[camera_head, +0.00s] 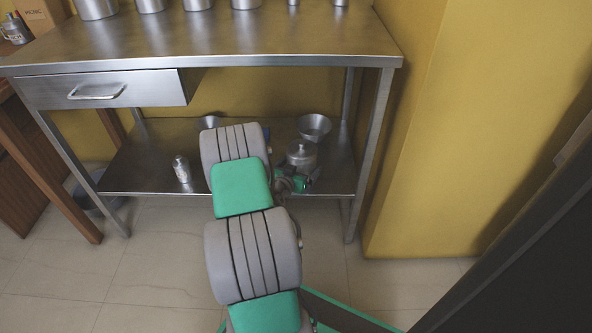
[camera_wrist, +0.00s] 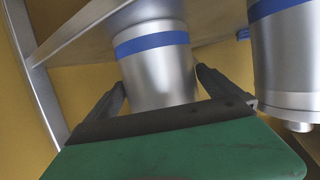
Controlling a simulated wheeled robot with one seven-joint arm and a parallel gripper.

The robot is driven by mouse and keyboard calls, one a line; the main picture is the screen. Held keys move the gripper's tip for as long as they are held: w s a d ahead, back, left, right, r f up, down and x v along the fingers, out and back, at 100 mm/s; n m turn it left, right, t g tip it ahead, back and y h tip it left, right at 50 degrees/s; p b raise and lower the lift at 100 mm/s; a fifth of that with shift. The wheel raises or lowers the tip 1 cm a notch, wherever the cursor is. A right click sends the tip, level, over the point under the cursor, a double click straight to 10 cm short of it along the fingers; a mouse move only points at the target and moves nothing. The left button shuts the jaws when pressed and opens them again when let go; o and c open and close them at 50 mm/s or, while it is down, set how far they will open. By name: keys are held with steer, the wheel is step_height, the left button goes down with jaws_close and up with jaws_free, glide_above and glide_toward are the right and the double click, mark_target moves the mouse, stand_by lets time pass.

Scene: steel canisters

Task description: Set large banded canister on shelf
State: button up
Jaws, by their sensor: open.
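In the wrist view a steel canister with a blue band (camera_wrist: 155,62) stands between the two fingers of my gripper (camera_wrist: 160,84). My gripper is open, with one finger on each side of it; contact is not clear. In the head view my gripper (camera_head: 292,184) is at the front of the lower shelf (camera_head: 150,150), close against a lidded steel canister (camera_head: 302,155). My arm hides part of this area. A second blue-banded canister (camera_wrist: 284,60) shows at the right of the wrist view, outside the fingers.
A smaller canister (camera_head: 182,169) stands left of my arm on the lower shelf. A metal bowl (camera_head: 314,127) sits behind the lidded canister. Several steel canisters line the back of the tabletop (camera_head: 230,40). A table leg (camera_head: 370,155) and yellow wall (camera_head: 420,130) bound the right.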

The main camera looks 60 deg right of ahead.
steer(key=w+p+v, duration=0.1)
steer(key=p+v, duration=0.2)
steer(key=v, duration=0.8)
steer(key=w+a+r+n+t+y, duration=0.1)
steer(key=w+a+r+n+y, duration=0.25)
steer(key=a, duration=0.55)
steer(key=w+a+r+n+y, duration=0.1)
steer(key=w+a+r+y, duration=0.1)
steer(key=w+a+y, duration=0.4)
steer(key=s+a+r+n+y, duration=0.1)
steer(key=a+n, duration=0.3)
steer(key=a, duration=0.5)
steer(key=s+a+r+n+y, duration=0.2)
steer(key=a+r+n, duration=0.2)
steer(key=a, duration=0.6)
steer(key=s+a+r+n+y, duration=0.2)
steer(key=a+r+n, duration=0.1)
steer(key=a, duration=0.7)
steer(key=shift+a+n, duration=0.15)
steer(key=shift+n, duration=0.7)
steer(key=shift+s+r, duration=0.1)
steer(key=shift+r, duration=0.1)
step_height(320, 180, up, 43)
steer(key=p, duration=3.9)
steer(key=shift+w+f+t, duration=0.25)
steer(key=shift+w+t, duration=0.15)
